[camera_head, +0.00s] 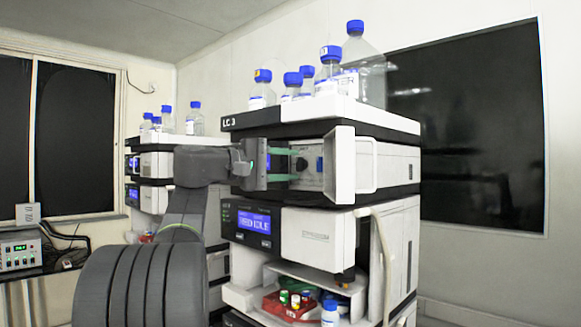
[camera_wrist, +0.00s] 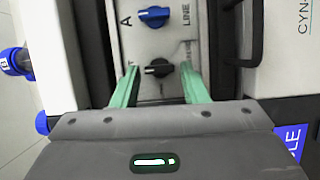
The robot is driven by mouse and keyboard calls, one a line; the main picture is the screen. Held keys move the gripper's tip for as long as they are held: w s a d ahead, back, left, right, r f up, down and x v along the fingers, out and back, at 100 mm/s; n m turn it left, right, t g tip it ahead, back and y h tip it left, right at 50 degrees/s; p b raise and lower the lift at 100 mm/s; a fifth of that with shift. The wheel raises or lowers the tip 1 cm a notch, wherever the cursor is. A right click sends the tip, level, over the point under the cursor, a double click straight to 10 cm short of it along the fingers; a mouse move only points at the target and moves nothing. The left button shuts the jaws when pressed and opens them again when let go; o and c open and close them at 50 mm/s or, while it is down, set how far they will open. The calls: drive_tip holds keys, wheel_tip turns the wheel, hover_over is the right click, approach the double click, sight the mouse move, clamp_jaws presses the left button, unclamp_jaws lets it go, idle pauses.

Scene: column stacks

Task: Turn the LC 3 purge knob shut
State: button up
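The LC 3 stack (camera_head: 330,112) stands in the middle of the head view, with its upper module's white door (camera_head: 355,165) swung open. In the recess behind it are a black knob (camera_head: 301,164) and a blue knob (camera_head: 319,164). In the wrist view the black knob (camera_wrist: 158,68) lies crosswise, with a white mark toward its left end. The blue knob (camera_wrist: 154,16) sits above it, between "A" and "LINE" lettering. My gripper (camera_wrist: 159,67) is open, its green fingers on either side of the black knob with gaps visible. Whether the fingertips reach knob depth is unclear.
Several blue-capped bottles (camera_head: 330,75) stand on top of the stack. The open door and its frame stand close to the right of my gripper. A red tray (camera_head: 287,306) with vials sits below. Another stack (camera_head: 155,165) stands behind, left.

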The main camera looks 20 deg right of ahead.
drive_tip(key=a+b, duration=0.1)
drive_tip(key=a, duration=1.2)
drive_tip(key=shift+d, duration=0.2)
drive_tip(key=d+p, duration=0.1)
drive_tip(key=d, duration=1.2)
drive_tip(key=shift+d, duration=0.3)
drive_tip(key=shift+a, duration=0.15)
